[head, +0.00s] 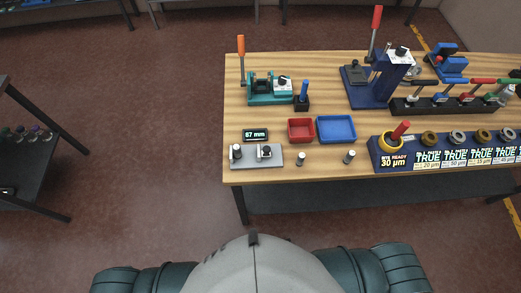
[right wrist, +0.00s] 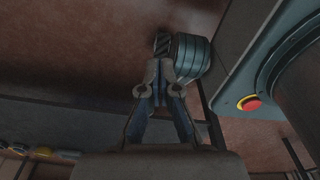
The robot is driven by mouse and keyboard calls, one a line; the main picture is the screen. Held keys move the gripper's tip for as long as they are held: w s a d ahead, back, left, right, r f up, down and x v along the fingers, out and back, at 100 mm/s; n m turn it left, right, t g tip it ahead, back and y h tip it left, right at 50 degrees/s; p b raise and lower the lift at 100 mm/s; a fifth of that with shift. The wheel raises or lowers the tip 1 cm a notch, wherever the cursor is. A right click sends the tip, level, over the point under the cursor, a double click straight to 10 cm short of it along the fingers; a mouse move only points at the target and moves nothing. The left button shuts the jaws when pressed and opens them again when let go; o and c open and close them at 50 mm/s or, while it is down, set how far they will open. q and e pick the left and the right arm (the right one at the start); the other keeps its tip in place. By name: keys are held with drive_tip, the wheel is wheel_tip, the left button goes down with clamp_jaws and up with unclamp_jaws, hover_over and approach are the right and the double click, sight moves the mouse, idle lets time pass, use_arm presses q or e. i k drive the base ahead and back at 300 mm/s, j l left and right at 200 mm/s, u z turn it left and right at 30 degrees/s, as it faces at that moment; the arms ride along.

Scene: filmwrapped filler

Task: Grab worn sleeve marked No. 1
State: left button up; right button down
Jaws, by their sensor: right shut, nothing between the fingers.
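Two small metallic cylinders with dark ends stand on the wooden table near its front edge: one cylinder (head: 301,158) below the red tray, and another cylinder (head: 348,157) further right. Either could be a sleeve, but no No. 1 mark is readable on them. A grey fixture plate (head: 257,157) at the table's front left bears more small cylindrical parts. My right gripper (right wrist: 160,75) shows in the right wrist view, shut and empty, away from the cylinders. My left gripper is in neither view.
The wooden table (head: 240,173) also holds a red tray (head: 300,129), a blue tray (head: 336,129), a teal fixture (head: 262,92), a blue press (head: 377,82) and a blue labelled rack (head: 388,160). A dark shelf (head: 30,165) stands left. Floor between is clear.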

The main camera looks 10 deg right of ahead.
sight(237, 154)
drive_tip(key=z, duration=0.85)
drive_tip(key=k+j+z, duration=0.1)
drive_tip(key=j+z, duration=0.15)
drive_tip(key=k+j+z, duration=0.25)
drive_tip(key=j, duration=0.2)
drive_tip(key=k+j+z, duration=0.2)
drive_tip(key=j, duration=0.15)
drive_tip(key=j+z, duration=0.25)
drive_tip(key=k+j, duration=0.25)
drive_tip(key=j, duration=0.2)
drive_tip(key=i, duration=0.4)
